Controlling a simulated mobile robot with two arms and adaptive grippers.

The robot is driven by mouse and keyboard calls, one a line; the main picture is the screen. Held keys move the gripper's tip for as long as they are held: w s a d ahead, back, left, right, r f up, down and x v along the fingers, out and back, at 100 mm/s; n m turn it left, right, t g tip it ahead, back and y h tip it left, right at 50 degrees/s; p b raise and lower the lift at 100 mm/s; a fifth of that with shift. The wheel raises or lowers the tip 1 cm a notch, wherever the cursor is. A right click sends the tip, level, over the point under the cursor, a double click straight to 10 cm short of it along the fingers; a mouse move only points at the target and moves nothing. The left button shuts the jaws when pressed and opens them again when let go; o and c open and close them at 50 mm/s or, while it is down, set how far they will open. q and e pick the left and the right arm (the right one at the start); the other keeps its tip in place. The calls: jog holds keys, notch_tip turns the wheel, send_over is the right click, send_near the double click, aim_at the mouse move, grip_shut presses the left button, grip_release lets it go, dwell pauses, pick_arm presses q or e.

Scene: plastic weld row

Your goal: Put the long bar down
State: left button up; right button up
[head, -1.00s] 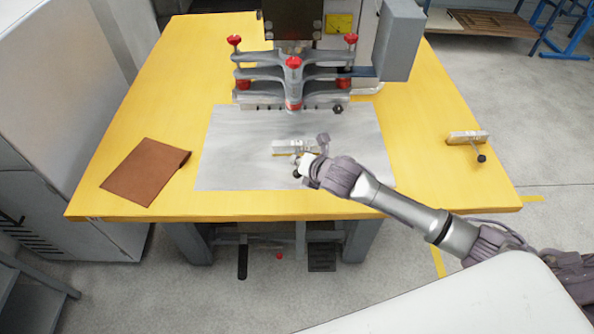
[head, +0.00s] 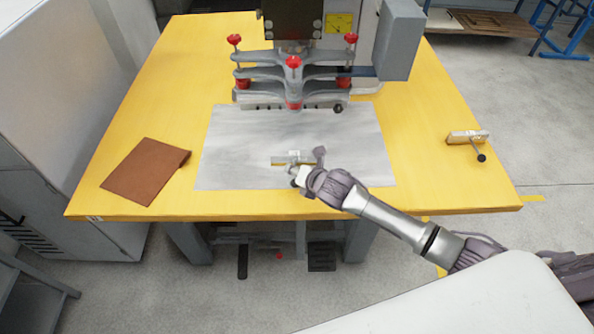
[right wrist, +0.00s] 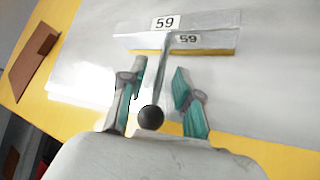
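A metal bar (head: 293,158) with a yellow lower edge is over the grey plate, low and seemingly resting on it. I take it to be the long bar. In the right wrist view the bar (right wrist: 205,41) carries "59" labels, and its thin rod handle ends in a black ball (right wrist: 151,117). My right gripper (head: 299,176) is at the near side of the bar. In the right wrist view its two fingers (right wrist: 160,97) are apart, one on each side of the rod, with gaps visible. My left gripper is not in view.
The grey plate (head: 230,150) lies on the yellow table (head: 420,160). The press with red knobs (head: 293,62) stands behind the bar. A brown sheet (head: 145,171) lies at the left. Another bar with a black-ball handle (head: 467,137) is at the right table edge.

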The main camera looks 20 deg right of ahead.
jog(key=v, duration=1.2)
jog(key=shift+p, duration=0.35)
jog(key=shift+r, duration=0.1)
